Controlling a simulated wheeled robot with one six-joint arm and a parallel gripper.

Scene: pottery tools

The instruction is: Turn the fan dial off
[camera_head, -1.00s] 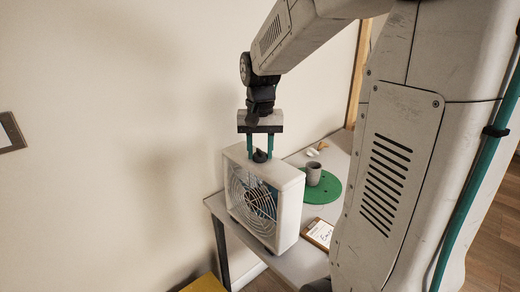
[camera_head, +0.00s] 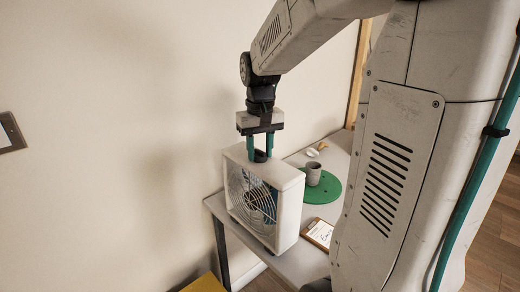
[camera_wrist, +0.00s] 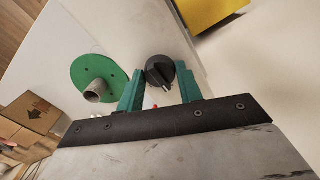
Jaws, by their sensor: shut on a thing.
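The white box fan (camera_head: 262,200) stands upright on the table, with its round grille facing the front left. Its black dial (camera_head: 260,156) is on the top face, partly hidden by the fingers. In the wrist view the dial (camera_wrist: 160,70) is a round black knob with a raised bar. My gripper (camera_head: 260,152) points down over the fan top, its two teal fingers on either side of the dial. In the wrist view my gripper (camera_wrist: 160,80) has the dial between its fingertips, shut on it.
A clipboard (camera_head: 319,233) lies on the grey table (camera_head: 294,262) to the fan's right. A yellow object (camera_head: 204,284) is low at the front. A cardboard box (camera_wrist: 28,120) shows in the wrist view.

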